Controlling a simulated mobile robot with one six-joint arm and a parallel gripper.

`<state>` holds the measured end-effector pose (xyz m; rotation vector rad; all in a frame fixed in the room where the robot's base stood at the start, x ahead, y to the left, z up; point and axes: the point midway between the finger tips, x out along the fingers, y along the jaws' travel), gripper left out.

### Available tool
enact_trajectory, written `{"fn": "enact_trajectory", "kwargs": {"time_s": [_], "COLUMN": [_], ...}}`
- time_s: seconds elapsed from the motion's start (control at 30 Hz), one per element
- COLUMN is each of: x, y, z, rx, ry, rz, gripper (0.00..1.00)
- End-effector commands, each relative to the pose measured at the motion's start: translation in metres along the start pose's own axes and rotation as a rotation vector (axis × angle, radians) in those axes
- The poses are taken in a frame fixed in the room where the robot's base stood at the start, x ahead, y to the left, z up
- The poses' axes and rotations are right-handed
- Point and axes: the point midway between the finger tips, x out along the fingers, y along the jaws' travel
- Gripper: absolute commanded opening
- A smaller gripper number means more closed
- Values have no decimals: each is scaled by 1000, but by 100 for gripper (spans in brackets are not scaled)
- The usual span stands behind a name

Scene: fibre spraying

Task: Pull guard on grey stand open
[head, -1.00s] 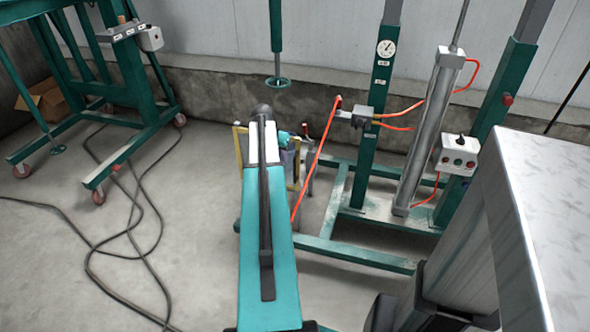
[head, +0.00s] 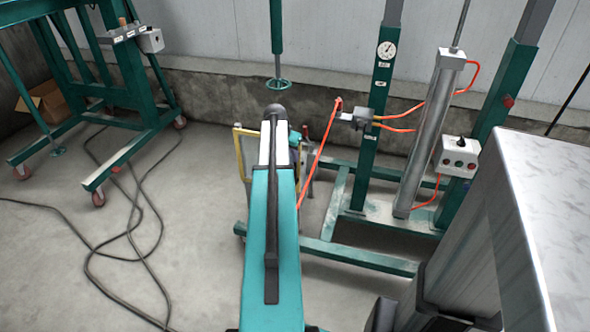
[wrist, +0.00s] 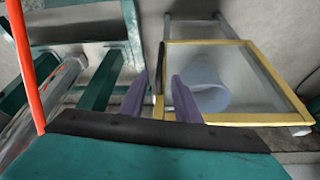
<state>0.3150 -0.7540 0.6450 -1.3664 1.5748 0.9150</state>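The guard (wrist: 214,42) is a clear panel in a yellow frame, in the right half of the wrist view. A curved bluish-grey shape shows behind the panel. The guard also shows in the head view (head: 238,150), partly hidden behind my arm. Grey bars of the stand (wrist: 262,66) run beside and behind the frame. My gripper (wrist: 160,76) has two purple fingers spread apart near the guard's left edge. A thin dark upright piece, perhaps a handle, shows between the fingertips; I cannot tell whether they touch it. In the head view my arm mostly hides the gripper.
A green frame (head: 339,205) with a cylinder (head: 428,140) and orange hoses stands to the right. One orange hose (wrist: 28,70) passes close on the left in the wrist view. A pale worktop (head: 560,210) is at the near right. Black cables lie on the left floor.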

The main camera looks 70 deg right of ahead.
Motion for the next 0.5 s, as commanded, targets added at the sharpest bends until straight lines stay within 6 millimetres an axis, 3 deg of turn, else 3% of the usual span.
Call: {"fn": "enact_trajectory", "kwargs": {"time_s": [0.5], "x": [76], "y": [0], "z": [-1], "rx": [0], "ry": [-2], "rz": [1], "gripper": [29]}}
